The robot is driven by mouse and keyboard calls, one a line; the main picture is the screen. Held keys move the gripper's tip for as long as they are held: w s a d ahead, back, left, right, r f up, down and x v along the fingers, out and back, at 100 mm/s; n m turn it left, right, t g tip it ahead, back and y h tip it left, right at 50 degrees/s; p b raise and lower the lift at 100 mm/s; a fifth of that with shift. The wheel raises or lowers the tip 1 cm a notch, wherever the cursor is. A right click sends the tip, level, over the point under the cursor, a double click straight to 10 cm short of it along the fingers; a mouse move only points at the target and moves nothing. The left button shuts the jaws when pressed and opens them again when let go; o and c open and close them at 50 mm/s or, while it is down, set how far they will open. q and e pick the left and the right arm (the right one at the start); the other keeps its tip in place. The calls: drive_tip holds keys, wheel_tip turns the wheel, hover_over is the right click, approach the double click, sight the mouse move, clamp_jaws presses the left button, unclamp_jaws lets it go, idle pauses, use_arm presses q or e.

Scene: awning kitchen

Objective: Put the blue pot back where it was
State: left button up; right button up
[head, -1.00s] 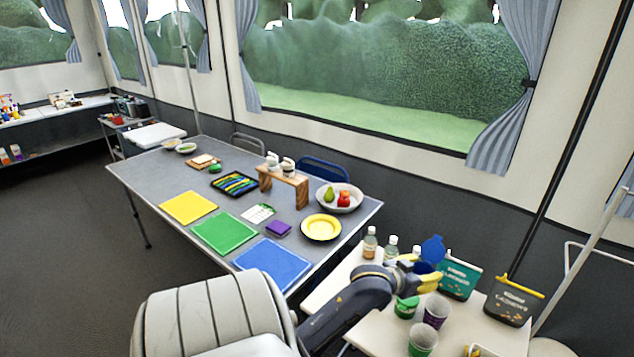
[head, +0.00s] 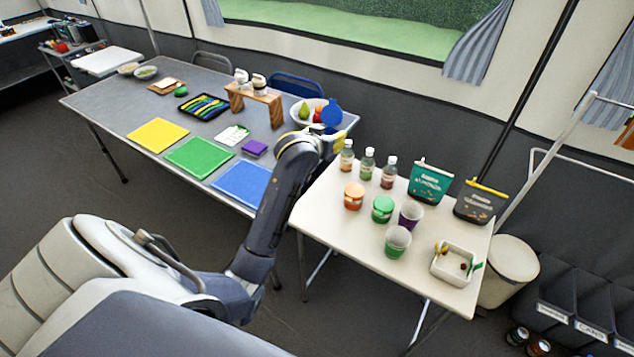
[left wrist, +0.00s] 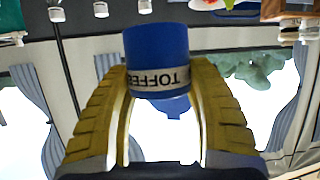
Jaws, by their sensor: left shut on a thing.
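The blue pot (left wrist: 157,45) carries a label reading TOFFEE, upside down in the left wrist view. It sits between the two yellow fingers of my left gripper, which is shut on it. In the head view my left gripper (head: 338,140) is above the gap between the grey table and the small white table. Part of the blue pot (head: 331,112) shows above the fingers, in front of the fruit bowl. An orange pot (head: 354,197) and a green pot (head: 382,207) stand on the small white table (head: 335,225). My right gripper is out of view.
Several bottles (head: 367,163) stand behind the pots. A purple cup (head: 410,214), a green cup (head: 397,241), a white tray (head: 438,266) and two pouches (head: 430,182) are also on the small table. Its left front part is bare. The fruit bowl (head: 297,116) is on the grey table.

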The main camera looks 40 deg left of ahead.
use_arm(q)
wheel_tip(320, 180, down, 19)
drive_tip(key=shift+r, duration=0.1)
idle(0.6)
drive_tip(key=o, duration=1.3)
drive_tip(key=shift+f, duration=0.2)
drive_tip(key=shift+c, duration=0.2)
drive_tip(key=shift+r, duration=0.2)
drive_tip(key=v, duration=1.2)
